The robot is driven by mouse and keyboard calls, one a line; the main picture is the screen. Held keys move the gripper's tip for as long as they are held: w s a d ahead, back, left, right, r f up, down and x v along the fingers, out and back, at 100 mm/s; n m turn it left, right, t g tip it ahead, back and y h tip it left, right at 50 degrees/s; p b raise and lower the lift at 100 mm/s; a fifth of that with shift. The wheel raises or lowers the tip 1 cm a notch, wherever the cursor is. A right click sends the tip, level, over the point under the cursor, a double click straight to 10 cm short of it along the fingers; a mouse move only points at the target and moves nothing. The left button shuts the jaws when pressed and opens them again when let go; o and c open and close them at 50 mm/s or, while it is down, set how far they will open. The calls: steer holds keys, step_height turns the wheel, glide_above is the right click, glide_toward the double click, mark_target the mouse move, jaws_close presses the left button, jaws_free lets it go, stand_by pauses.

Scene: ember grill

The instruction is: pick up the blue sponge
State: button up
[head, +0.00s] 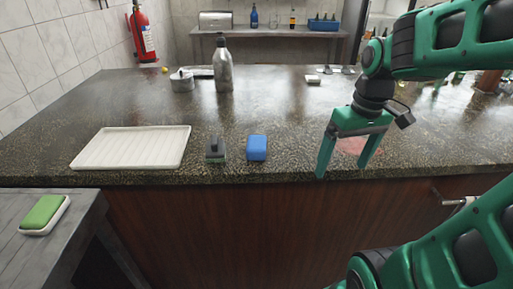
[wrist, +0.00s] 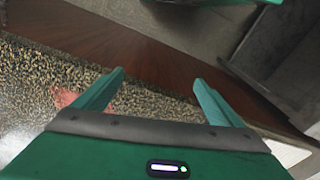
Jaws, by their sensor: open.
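The blue sponge (head: 257,148) is a small block near the front edge of the dark speckled counter (head: 230,110). My gripper (head: 344,173) is open and empty, to the right of the blue sponge, at the counter's front edge. In the wrist view my two gripper fingers (wrist: 158,80) are spread apart with nothing between them but the counter edge and its wooden front. The blue sponge does not show in the wrist view.
A white ribbed tray (head: 131,147) lies to the left. A reddish patch (head: 352,146) is on the counter behind my gripper. A metal bottle (head: 223,66) and a grey pot (head: 182,81) stand farther back. A green sponge (head: 43,210) lies in a white dish on the side table.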

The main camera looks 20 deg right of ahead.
steer(key=w+a+r+n+y, duration=0.15)
steer(key=w+a+n, duration=0.35)
steer(key=w, duration=0.5)
steer(key=n+t+y, duration=0.1)
steer(key=n+y, duration=0.1)
steer(key=n, duration=0.7)
glide_toward(257, 141)
steer(key=x, duration=0.3)
steer(key=s+x, duration=0.1)
steer(key=x, duration=0.1)
steer(key=shift+w+d+f, duration=0.2)
steer(key=shift+f, duration=0.25)
steer(key=shift+w+a+x, duration=0.1)
steer(key=shift+w+x, duration=0.05)
steer(key=shift+x, duration=1.1)
steer(key=shift+w+a+x, duration=0.15)
steer(key=shift+x, duration=1.15)
steer(key=shift+r, duration=0.15)
steer(key=c, duration=1.1)
